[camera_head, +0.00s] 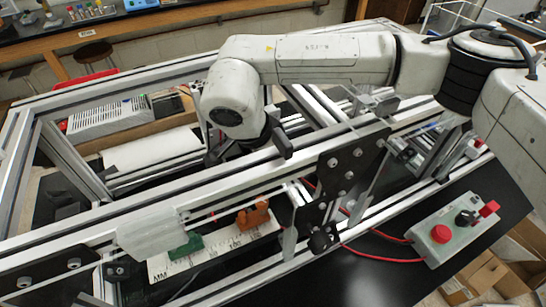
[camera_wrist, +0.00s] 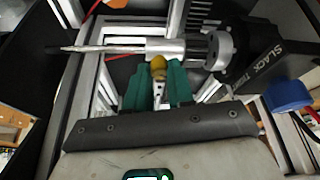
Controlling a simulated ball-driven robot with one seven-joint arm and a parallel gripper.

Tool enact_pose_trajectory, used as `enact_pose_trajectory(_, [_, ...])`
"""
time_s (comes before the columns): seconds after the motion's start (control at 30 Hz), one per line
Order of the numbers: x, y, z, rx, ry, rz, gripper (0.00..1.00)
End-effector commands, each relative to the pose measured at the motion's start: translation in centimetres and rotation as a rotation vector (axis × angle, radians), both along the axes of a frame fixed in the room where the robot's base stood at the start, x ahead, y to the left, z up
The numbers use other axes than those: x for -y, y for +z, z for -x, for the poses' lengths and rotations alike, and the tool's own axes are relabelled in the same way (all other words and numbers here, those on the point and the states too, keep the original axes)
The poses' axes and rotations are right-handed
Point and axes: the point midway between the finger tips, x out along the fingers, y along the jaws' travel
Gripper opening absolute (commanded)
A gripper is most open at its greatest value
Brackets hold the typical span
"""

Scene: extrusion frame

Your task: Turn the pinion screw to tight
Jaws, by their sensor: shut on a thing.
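In the wrist view, the two green fingers of my gripper (camera_wrist: 159,88) are closed around a small yellow knob (camera_wrist: 158,66). The knob sits against a silver shaft (camera_wrist: 150,48) that runs across the view, with a thin pointed end at left and a round ribbed collar (camera_wrist: 219,50) at right. I take this to be the pinion screw, but cannot be sure. A black plate (camera_wrist: 272,62) at right reads "SLACK" and the start of another word, partly cut off. In the head view, my fingers and the knob are hidden behind the frame's rail.
The aluminium extrusion frame (camera_head: 165,222) surrounds my wrist closely. A black bolted plate (camera_head: 346,165) stands right of it. A control box (camera_head: 452,232) with a red button, red cables, and a millimetre scale (camera_head: 212,252) with green and orange blocks lie in front.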

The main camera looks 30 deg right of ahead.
Motion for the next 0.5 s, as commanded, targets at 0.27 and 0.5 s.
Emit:
enact_pose_trajectory(0.27, [-0.05,-0.24,-0.29,0.000,-0.159,0.001,0.00])
enact_pose_trajectory(0.5, [-0.05,-0.21,-0.52,-0.002,-0.381,0.001,0.00])
